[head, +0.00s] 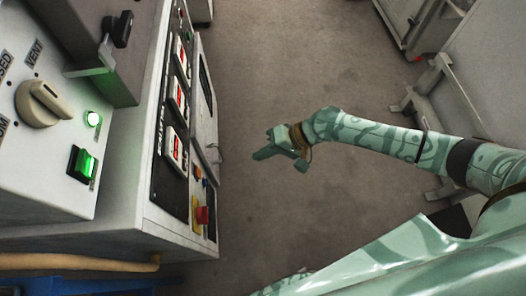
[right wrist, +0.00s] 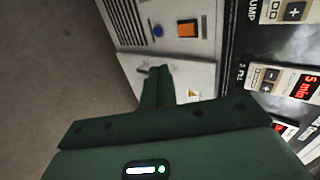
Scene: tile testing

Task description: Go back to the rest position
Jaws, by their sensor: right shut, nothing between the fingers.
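My right gripper (head: 268,154) hangs over the open floor at the end of my outstretched right arm, which comes in from the right in the head view. It is to the right of the machine's panel and apart from it, with its fingers shut and empty. In the right wrist view its dark green fingers (right wrist: 157,88) show against the machine's pale lower front. My left gripper is not in view.
The machine (head: 120,215) fills the left, with a beige knob (head: 42,103), a lit green switch (head: 83,165), red displays and a red stop button (head: 203,215). A metal frame (head: 432,88) stands at right. The floor (head: 290,65) between is clear.

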